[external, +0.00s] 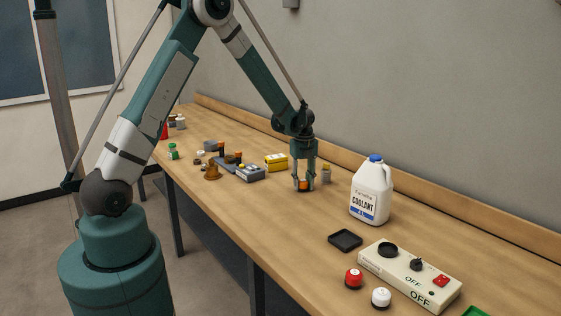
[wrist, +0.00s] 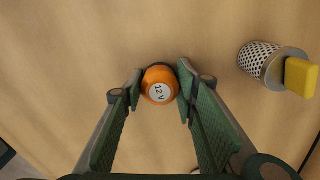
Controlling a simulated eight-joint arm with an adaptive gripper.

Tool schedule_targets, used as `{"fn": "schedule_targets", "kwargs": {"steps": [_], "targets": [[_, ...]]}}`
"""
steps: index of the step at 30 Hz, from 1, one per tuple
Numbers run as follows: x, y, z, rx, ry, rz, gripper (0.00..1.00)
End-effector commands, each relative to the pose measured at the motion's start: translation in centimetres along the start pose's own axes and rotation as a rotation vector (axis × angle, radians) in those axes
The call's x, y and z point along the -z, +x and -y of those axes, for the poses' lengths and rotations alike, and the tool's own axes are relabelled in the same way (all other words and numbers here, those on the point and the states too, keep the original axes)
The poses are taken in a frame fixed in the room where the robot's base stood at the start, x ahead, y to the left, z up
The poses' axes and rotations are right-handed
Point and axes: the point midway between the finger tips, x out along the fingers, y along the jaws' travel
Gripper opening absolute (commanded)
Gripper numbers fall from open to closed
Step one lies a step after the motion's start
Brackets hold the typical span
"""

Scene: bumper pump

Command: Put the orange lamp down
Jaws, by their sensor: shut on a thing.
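The orange lamp (wrist: 160,84) is round with a white label reading "12 V". My gripper (wrist: 158,92) is shut on it, with one finger on each side. In the external view the lamp (external: 303,186) shows as a small orange patch between the fingertips of my gripper (external: 303,184), which points down low over the wooden bench (external: 215,203). I cannot tell whether the lamp touches the bench top.
A coolant jug (external: 371,190), black tray (external: 345,240) and switch panel (external: 410,277) lie farther right. A yellow box (external: 276,161) is to the left. Bare bench lies in front.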

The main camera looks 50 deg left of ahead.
Motion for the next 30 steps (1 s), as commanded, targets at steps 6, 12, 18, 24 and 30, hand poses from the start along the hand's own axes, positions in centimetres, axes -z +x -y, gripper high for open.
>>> {"fn": "schedule_targets", "kwargs": {"steps": [6, 12, 18, 24, 30], "targets": [[0.0, 0.2, 0.0, 0.000, 0.000, 0.000, 0.17], [0.0, 0.3, 0.0, 0.000, 0.000, 0.000, 0.45], [0.0, 0.3, 0.0, 0.000, 0.000, 0.000, 0.45], [0.0, 0.2, 0.0, 0.000, 0.000, 0.000, 0.45], [0.0, -0.6, 0.0, 0.000, 0.000, 0.000, 0.45]]}}
